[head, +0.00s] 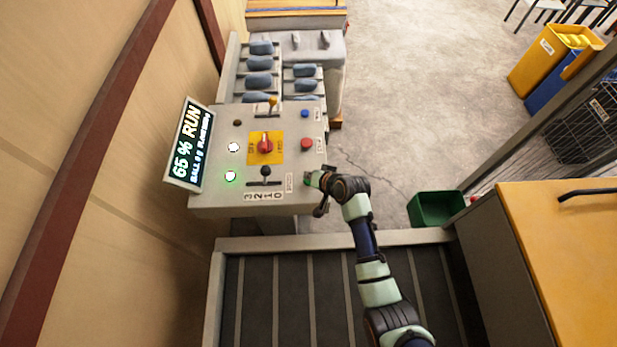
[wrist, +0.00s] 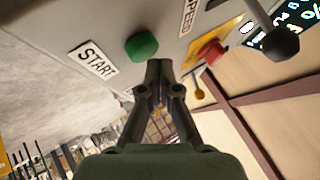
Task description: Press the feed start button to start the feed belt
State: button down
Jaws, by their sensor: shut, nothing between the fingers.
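The green start button (wrist: 142,46) sits on the grey control panel in the wrist view, beside a white START label (wrist: 93,62). My gripper (wrist: 159,66) is shut and empty, its tips just below the button in that view; I cannot tell whether they touch the panel. The display (head: 190,145) reads 65 % RUN. A green lamp (head: 230,176) and a white lamp (head: 233,147) are lit.
A slatted belt (head: 290,300) lies in front. A green bin (head: 436,209) stands on the floor to the right.

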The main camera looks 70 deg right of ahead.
jog(key=shift+r, duration=0.35)
notch_tip(320, 180, up, 5)
jog(key=p, duration=0.5)
jog(key=shift+f, duration=0.1)
dwell(0.4)
dwell(0.3)
jog(key=w+a+r+n+t+y+p, duration=0.1)
jog(key=w+a+r+n, duration=0.4)
jog(key=a+r, duration=0.4)
jog(key=w+a+r+n+t, duration=0.1)
jog(key=w+a+r+n, duration=0.2)
jog(key=w+a+r, duration=0.55)
jog(key=s+a+r+n+t+y, duration=0.1)
jog(key=a+r, duration=0.3)
jog(key=a, duration=0.4)
jog(key=s+a+r+n+t+y+p, duration=0.1)
jog(key=s+a+r+n, duration=0.2)
jog(key=a, duration=0.5)
jog(key=s+a+r+n+y, duration=0.1)
jog(key=s+a+r+n, duration=0.1)
jog(key=a+r, duration=0.4)
jog(key=a, duration=0.3)
jog(key=shift+s+n+t+p, duration=0.3)
jog(key=shift+n+t+p, duration=0.05)
jog(key=shift+n+t, duration=0.05)
